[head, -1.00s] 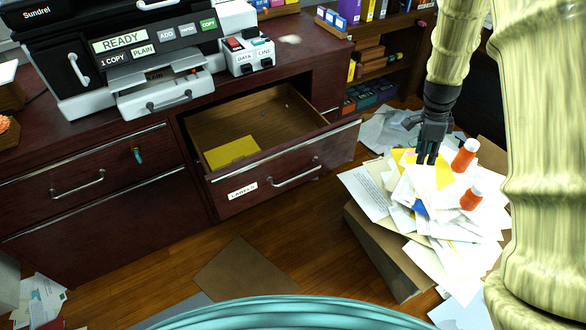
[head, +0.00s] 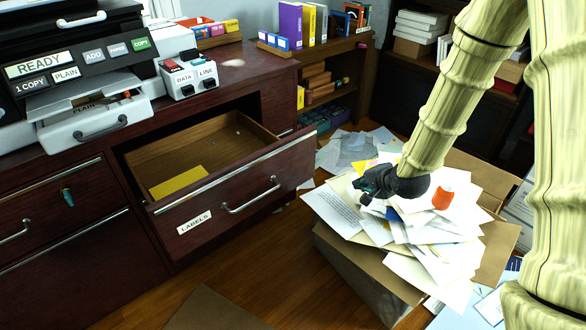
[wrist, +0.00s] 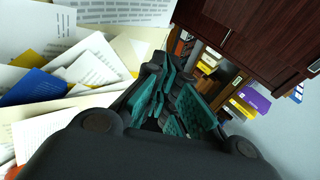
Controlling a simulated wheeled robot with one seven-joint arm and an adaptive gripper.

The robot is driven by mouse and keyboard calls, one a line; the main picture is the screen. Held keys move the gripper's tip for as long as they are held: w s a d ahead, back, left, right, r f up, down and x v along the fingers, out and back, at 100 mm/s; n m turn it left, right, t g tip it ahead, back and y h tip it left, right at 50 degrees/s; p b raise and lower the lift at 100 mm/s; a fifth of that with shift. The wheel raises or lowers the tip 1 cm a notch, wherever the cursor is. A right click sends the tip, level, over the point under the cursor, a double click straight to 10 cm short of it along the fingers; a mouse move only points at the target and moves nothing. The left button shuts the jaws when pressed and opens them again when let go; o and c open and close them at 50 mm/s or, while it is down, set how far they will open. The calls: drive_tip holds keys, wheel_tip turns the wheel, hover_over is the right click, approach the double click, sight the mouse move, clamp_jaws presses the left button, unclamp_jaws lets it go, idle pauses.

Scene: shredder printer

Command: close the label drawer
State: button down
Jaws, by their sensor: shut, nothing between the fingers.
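The label drawer (head: 237,195) is pulled well out of the dark wood desk in the head view. Its front carries a LABELS tag (head: 195,222) and a metal bar handle (head: 250,195). A yellow pad (head: 179,183) lies inside on the drawer floor. My gripper (head: 362,188) is shut and empty, to the right of the drawer front and apart from it, over the paper pile. In the wrist view, my gripper's teal-padded fingers (wrist: 175,105) are together, and a dark wood front (wrist: 250,35) shows at upper right.
A printer (head: 75,75) and a DATA/LINE box (head: 187,75) sit on the desk. Open wooden floor (head: 255,285) lies before the drawer.

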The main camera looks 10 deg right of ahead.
drive_tip(key=s+a+r+n+t+y+b, duration=0.1)
drive_tip(key=s+a+r+t+y+b, duration=0.2)
drive_tip(key=a, duration=0.5)
drive_tip(key=n+t+y+b, duration=0.1)
drive_tip(key=t+y+b, duration=0.2)
drive_tip(key=y+b, duration=0.15)
approach(287, 151)
drive_tip(key=b+x, duration=0.3)
drive_tip(key=x, duration=0.2)
drive_tip(key=shift+w+a+f, duration=0.1)
drive_tip(key=shift+a, duration=0.1)
drive_tip(key=shift+b+x, duration=0.3)
drive_tip(key=shift+x, duration=0.55)
drive_tip(key=shift+w, duration=0.15)
